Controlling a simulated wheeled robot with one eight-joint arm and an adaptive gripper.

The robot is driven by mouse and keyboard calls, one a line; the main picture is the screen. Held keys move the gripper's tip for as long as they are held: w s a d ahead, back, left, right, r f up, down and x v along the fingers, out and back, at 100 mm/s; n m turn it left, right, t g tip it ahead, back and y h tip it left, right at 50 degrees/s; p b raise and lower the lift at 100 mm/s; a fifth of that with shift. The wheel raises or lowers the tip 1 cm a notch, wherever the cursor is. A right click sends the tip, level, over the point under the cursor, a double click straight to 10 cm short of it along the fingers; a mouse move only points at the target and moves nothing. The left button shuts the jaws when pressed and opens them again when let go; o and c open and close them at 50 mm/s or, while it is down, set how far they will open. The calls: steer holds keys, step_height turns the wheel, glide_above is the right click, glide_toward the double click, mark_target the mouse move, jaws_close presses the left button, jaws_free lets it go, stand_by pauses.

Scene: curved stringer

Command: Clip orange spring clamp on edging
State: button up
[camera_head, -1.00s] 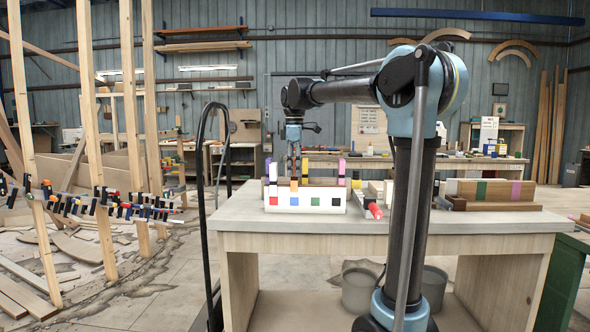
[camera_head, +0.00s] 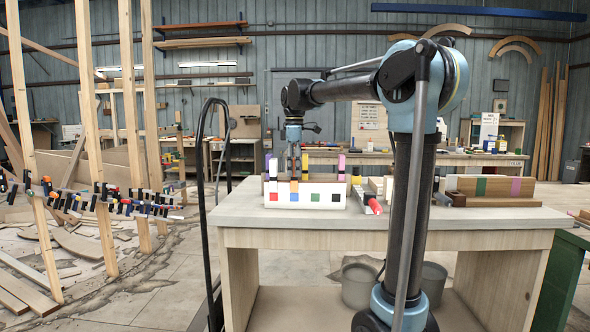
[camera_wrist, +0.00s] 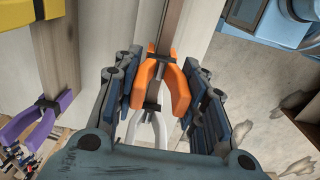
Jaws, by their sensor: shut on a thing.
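The orange spring clamp (camera_wrist: 162,82) sits between my gripper's fingers (camera_wrist: 165,92) in the wrist view, and the gripper is shut on it. In the head view my gripper (camera_head: 293,165) points down at the white-fronted rack (camera_head: 305,190) on the workbench, and the orange clamp (camera_head: 293,186) shows small below it. The edging (camera_head: 125,203) is the curved strip across the wooden studs at far left, with several dark and coloured clamps along it. My gripper is well to the right of the edging.
A white clamp (camera_wrist: 146,128) is close to the orange one, and a purple clamp (camera_wrist: 38,122) is to the left. The workbench (camera_head: 385,225) also holds a red-ended tool (camera_head: 374,206) and a wooden block (camera_head: 495,188). A black rail (camera_head: 201,150) stands left of the bench.

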steer(key=o, duration=1.3)
steer(key=shift+o, duration=0.2)
step_height(320, 180, up, 12)
steer(key=shift+f, duration=0.1)
steer(key=s+d+f+m+t, duration=0.1)
steer(key=s+d+f+m, duration=0.8)
steer(key=s+d+f, duration=0.7)
steer(key=s+d+f+m, duration=0.2)
steer(key=s+f, duration=0.3)
steer(key=f, duration=0.4)
steer(key=s+d+f+m, duration=0.1)
steer(key=s+f+m, duration=0.2)
steer(key=f, duration=0.6)
steer(key=s+d+f+m+t, duration=0.1)
steer(key=s+d+f+m, duration=0.1)
steer(key=s+f, duration=0.5)
step_height(320, 180, down, 2)
steer(key=shift+s+d+m, duration=0.35)
steer(key=shift+m, duration=0.35)
